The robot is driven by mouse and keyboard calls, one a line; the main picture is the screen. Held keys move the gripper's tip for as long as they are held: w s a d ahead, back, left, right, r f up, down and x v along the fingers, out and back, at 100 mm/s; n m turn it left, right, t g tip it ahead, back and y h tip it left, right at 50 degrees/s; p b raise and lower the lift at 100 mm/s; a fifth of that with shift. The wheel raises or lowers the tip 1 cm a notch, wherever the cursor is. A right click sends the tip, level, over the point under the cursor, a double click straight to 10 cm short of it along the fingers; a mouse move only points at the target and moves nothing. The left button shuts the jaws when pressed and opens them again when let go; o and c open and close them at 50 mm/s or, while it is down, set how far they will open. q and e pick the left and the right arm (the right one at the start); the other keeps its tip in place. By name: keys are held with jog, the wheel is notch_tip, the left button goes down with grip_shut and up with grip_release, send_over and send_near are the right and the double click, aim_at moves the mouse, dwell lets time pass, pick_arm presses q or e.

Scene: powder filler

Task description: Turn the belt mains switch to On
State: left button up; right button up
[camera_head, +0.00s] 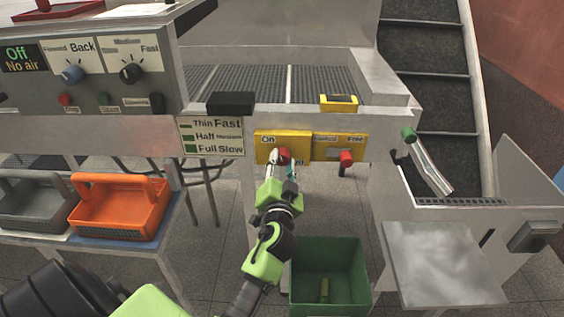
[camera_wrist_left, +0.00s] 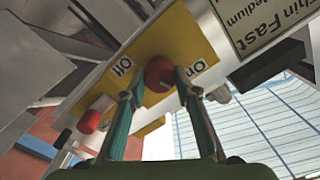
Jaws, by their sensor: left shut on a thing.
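The belt mains switch is a red knob (camera_head: 284,155) on a yellow plate (camera_head: 268,137) on the front of the machine, marked On at its upper left. In the left wrist view the red knob (camera_wrist_left: 159,73) sits between the Off and On labels. My left gripper (camera_head: 281,158) is at the knob, with its two fingers on either side of it; it also shows in the left wrist view (camera_wrist_left: 160,88). It is shut on the knob. The fingers partly hide the knob and the Off label in the head view. My right gripper is not in view.
A second red knob (camera_head: 346,157) stands right of the switch under the Locked and Free labels. A green bin (camera_head: 330,252) stands on the floor below. Orange (camera_head: 118,207) and grey baskets stand on a low table at left.

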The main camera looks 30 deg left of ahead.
pick_arm(q)
jog(key=m+p, duration=0.1)
jog(key=m, duration=0.5)
jog(key=shift+r+m+p, duration=0.15)
jog(key=shift+m+p, duration=0.15)
jog(key=shift+p, duration=0.05)
jog(key=m+p, duration=0.1)
jog(key=m, duration=0.3)
jog(key=shift+m+p, duration=0.3)
jog(key=shift+m, duration=0.8)
jog(key=shift+a+p, duration=0.1)
jog(key=shift+p, duration=0.2)
jog(key=o, duration=1.1)
jog(key=shift+w, duration=0.1)
jog(key=shift+s+d+f, duration=0.25)
jog(key=shift+s+d, duration=0.05)
jog(key=shift+s, duration=0.1)
jog(key=v, duration=1.1)
